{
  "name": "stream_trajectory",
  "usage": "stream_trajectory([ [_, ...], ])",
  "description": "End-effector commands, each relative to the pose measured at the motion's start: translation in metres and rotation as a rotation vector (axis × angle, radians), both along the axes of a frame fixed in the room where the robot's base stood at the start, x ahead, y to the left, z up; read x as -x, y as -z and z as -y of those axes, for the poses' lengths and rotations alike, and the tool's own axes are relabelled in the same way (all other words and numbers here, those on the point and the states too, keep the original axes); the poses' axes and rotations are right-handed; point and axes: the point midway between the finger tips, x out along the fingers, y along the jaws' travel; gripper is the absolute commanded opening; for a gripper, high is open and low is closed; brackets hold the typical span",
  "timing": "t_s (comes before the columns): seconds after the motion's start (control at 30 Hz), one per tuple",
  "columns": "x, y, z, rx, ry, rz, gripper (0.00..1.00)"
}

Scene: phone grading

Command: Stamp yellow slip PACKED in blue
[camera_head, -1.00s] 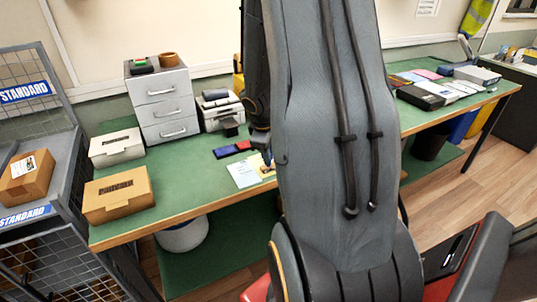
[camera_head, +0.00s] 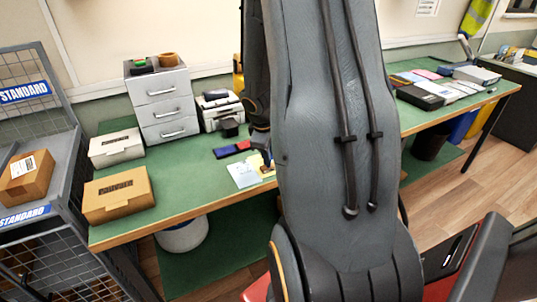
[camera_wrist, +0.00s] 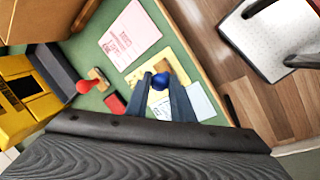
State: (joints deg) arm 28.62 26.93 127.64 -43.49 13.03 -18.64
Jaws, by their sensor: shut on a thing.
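My gripper (camera_wrist: 161,88) is shut on the blue-knobbed stamp (camera_wrist: 160,80). It holds the stamp over the yellow slip (camera_wrist: 146,64) on the green bench. The stamp's underside is hidden, so I cannot tell whether it touches the slip. No mark on the slip is readable. In the head view my arm hides most of the gripper, and only part of the yellow slip (camera_head: 268,169) shows. The blue ink pad (camera_head: 223,152) and the red ink pad (camera_head: 243,146) lie behind the slips.
A pink printed slip (camera_wrist: 129,36) and a pale blue slip (camera_wrist: 201,103) lie beside the yellow one. A red-knobbed stamp (camera_wrist: 86,86) stands nearby. A cardboard box (camera_head: 118,197), a white box (camera_head: 115,150), grey drawers (camera_head: 163,105) and a printer (camera_head: 220,110) stand to the left.

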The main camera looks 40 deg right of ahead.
Motion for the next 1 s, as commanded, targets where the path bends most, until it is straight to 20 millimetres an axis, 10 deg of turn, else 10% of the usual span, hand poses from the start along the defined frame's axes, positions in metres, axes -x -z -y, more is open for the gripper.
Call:
stream_trajectory([
  [1.0,0.001,-0.067,0.0,-0.001,0.0,-0.001,0.07],
])
